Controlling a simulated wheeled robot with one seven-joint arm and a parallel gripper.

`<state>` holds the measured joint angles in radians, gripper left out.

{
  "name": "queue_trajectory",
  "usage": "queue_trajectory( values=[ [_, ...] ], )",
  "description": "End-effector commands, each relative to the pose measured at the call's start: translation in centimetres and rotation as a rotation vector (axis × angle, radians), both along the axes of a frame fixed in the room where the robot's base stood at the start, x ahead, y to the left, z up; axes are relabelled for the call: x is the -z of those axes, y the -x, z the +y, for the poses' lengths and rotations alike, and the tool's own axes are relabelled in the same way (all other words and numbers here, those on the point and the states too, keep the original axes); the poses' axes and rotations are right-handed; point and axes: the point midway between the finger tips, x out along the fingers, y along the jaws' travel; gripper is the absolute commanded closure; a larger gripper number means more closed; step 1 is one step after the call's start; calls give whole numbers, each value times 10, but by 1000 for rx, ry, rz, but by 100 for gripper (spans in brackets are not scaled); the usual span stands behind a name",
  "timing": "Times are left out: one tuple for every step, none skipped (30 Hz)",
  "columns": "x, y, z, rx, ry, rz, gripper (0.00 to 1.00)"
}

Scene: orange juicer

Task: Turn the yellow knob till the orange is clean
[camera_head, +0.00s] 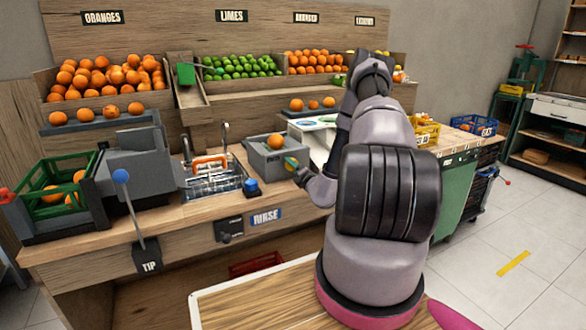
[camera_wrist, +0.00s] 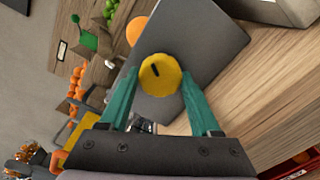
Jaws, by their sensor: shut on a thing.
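The yellow knob (camera_wrist: 161,75) is a round disc with a short black mark, on the side of a grey box. It also shows in the head view (camera_head: 291,163). My gripper (camera_wrist: 158,82) has its two teal fingers on either side of the knob, shut on it. In the head view my gripper (camera_head: 293,166) reaches the front of the box from the right. The orange (camera_head: 276,141) sits on top of the grey box (camera_head: 262,160); in the wrist view part of the orange (camera_wrist: 136,31) shows behind the box's edge.
A blue button (camera_head: 251,187) is left of the box, above a RINSE label (camera_head: 266,217). A sink with a tap (camera_head: 212,180) lies further left. A blue-knobbed lever (camera_head: 121,177) labelled TIP and a green crate (camera_head: 62,190) stand at the left. Fruit bins line the back.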

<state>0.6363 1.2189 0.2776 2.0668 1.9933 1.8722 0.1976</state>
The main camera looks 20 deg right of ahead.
Motion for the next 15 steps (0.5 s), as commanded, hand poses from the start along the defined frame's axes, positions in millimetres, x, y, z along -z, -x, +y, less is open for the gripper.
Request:
queue_trajectory(
  values=[
    [1, 1, -1, 1, 1, 3, 28],
    [1, 1, -1, 1, 1, 3, 17],
    [1, 1, -1, 1, 1, 3, 6],
    [1, 1, -1, 1, 1, 3, 6],
    [1, 1, -1, 1, 1, 3, 6],
    [1, 1, 0, 1, 1, 2, 6],
    [1, 1, 0, 1, 1, 2, 6],
    [1, 1, 0, 1, 1, 2, 6],
    [1, 0, 0, 1, 1, 2, 6],
    [1, 0, 0, 1, 1, 2, 6],
    [1, 0, 0, 0, 1, 1, 6],
    [1, 1, 0, 0, 1, 1, 6],
    [1, 2, 0, 1, 1, 2, 6],
    [1, 3, 0, 0, 1, 2, 6],
    [1, 6, -1, 0, 2, 2, 6]
  ],
)
